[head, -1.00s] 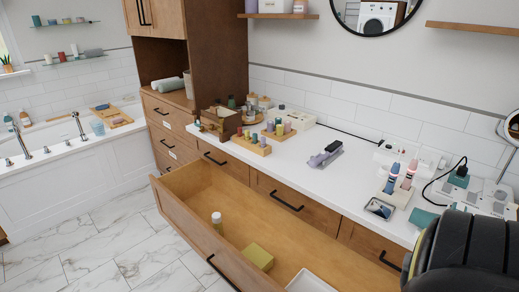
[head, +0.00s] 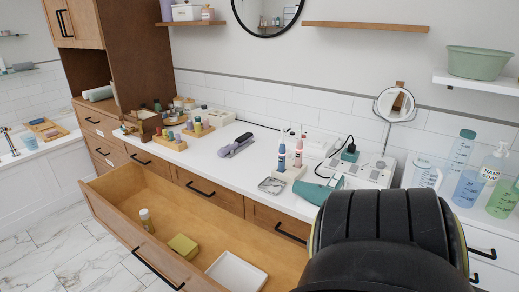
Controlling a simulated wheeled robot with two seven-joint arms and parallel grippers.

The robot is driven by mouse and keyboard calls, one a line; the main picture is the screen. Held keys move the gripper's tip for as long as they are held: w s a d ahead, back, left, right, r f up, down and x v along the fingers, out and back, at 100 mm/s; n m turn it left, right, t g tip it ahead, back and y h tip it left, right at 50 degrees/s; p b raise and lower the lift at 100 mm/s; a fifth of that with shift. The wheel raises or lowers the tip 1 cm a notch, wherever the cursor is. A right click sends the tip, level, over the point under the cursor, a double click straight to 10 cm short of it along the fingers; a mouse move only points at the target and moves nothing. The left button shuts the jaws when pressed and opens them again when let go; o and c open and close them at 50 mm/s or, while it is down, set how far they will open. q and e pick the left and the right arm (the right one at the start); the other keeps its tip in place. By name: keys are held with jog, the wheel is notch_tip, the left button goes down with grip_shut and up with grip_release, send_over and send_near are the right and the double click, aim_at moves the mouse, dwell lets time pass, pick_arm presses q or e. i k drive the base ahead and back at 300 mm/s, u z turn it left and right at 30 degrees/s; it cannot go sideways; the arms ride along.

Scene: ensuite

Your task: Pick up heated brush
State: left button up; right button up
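A lilac-grey elongated device with a dark end (head: 236,147) lies on the white counter (head: 210,155), left of the pink and blue upright handles; it may be the heated brush, but it is too small to be sure. A teal object (head: 318,193) lies near the counter's front edge, partly hidden behind my dark arm part. Neither of my grippers shows in the head view, so their state and hold are hidden.
An open wooden drawer (head: 110,205) juts out below the counter, holding a small bottle (head: 146,220), a yellow-green box (head: 183,246) and a white tray (head: 236,274). A round mirror (head: 395,104), a power strip and several bottles stand to the right.

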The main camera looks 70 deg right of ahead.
aim_at(239, 142)
jog(key=k, duration=0.15)
jog(key=z, duration=1.1)
